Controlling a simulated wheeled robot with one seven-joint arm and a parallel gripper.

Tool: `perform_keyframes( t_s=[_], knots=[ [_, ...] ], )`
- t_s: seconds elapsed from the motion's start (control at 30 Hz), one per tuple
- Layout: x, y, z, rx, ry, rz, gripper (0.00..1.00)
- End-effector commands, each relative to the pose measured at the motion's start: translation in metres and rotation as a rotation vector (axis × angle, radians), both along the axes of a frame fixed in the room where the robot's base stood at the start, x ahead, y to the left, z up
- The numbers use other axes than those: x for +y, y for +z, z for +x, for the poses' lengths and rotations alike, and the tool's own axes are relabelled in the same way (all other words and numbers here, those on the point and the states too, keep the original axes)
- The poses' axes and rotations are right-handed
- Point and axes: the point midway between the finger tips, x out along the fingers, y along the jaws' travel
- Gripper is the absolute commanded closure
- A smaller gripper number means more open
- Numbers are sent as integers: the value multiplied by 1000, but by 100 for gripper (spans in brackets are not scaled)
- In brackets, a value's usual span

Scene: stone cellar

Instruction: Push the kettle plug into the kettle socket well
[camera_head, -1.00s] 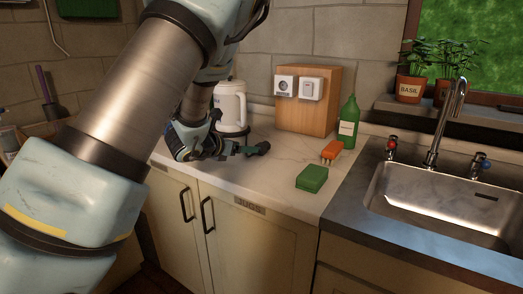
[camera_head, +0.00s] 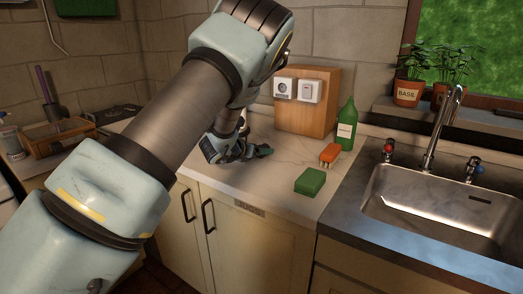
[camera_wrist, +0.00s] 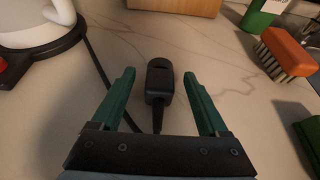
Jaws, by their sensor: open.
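The black kettle plug (camera_wrist: 159,84) lies on the marble counter in the wrist view, its cable running back under my gripper. My gripper (camera_wrist: 160,76) is open, with one green finger on either side of the plug and a gap to each. In the head view my gripper (camera_head: 262,151) is low over the counter; I cannot make out the plug there. The white kettle (camera_wrist: 35,22) stands on its black base at upper left in the wrist view; my arm mostly hides it in the head view. The kettle socket (camera_head: 283,88), with a round well, is on the wooden box.
A switch plate (camera_head: 309,91) sits right of the socket on the wooden box (camera_head: 320,119). A green bottle (camera_head: 347,127), an orange brush (camera_head: 329,153) and a green block (camera_head: 310,181) stand to the right. The sink (camera_head: 440,205) is further right.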

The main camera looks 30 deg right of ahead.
Motion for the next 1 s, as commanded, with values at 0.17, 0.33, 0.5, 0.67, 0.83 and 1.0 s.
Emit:
perform_keyframes(
  t_s=[0.17, 0.33, 0.5, 0.67, 0.83, 1.0],
  knots=[
    [0, 0, 0, 0, 0, 0, 35],
    [0, 0, 0, 0, 0, 0, 54],
    [0, 0, 0, 0, 0, 0, 73],
    [0, 0, 0, 0, 0, 0, 91],
    [0, 0, 0, 0, 0, 0, 100],
    [0, 0, 0, 0, 0, 0, 100]
  ],
)
